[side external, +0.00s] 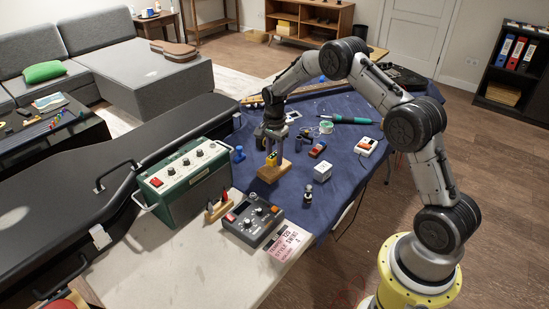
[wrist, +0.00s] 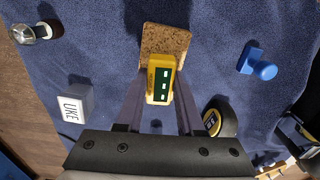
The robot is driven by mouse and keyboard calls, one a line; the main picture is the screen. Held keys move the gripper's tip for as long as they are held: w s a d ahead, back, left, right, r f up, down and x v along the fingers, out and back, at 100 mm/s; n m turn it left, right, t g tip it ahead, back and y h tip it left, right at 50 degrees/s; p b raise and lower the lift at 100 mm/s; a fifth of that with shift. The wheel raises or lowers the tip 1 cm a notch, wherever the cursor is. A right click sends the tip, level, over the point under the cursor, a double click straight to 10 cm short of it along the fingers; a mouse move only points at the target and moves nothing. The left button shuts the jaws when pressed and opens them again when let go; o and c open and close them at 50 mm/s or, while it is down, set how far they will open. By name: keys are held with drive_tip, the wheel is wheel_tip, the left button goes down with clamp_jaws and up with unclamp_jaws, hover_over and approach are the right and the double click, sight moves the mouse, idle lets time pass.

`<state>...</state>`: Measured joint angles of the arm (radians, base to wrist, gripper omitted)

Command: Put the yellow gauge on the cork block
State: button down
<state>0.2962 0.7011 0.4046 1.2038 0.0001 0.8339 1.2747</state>
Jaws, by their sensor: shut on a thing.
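The yellow gauge (wrist: 160,80) has a dark face with pale marks. My gripper (wrist: 160,98) is shut on it, one finger on each side. The cork block (wrist: 166,42) lies on the blue cloth, and the gauge overlaps its near part in the wrist view. In the side external view the gauge (side external: 270,159) is at the tips of my gripper (side external: 271,153), over the cork block (side external: 274,172). I cannot tell whether the gauge touches the cork. The lower part of the block is hidden behind the gauge in the wrist view.
On the blue cloth (wrist: 105,30) stand a white box (wrist: 74,103), a blue stamp-like piece (wrist: 258,65), a metal-topped bottle (wrist: 37,32) and a round black-and-yellow thing (wrist: 219,118). A green amplifier (side external: 184,178) and a dark pedal (side external: 252,219) stand nearby. Cloth around the block is clear.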

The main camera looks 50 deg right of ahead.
drive_tip(key=shift+f, duration=0.35)
drive_tip(key=shift+f, duration=0.15)
drive_tip(key=c, duration=0.5)
unclamp_jaws()
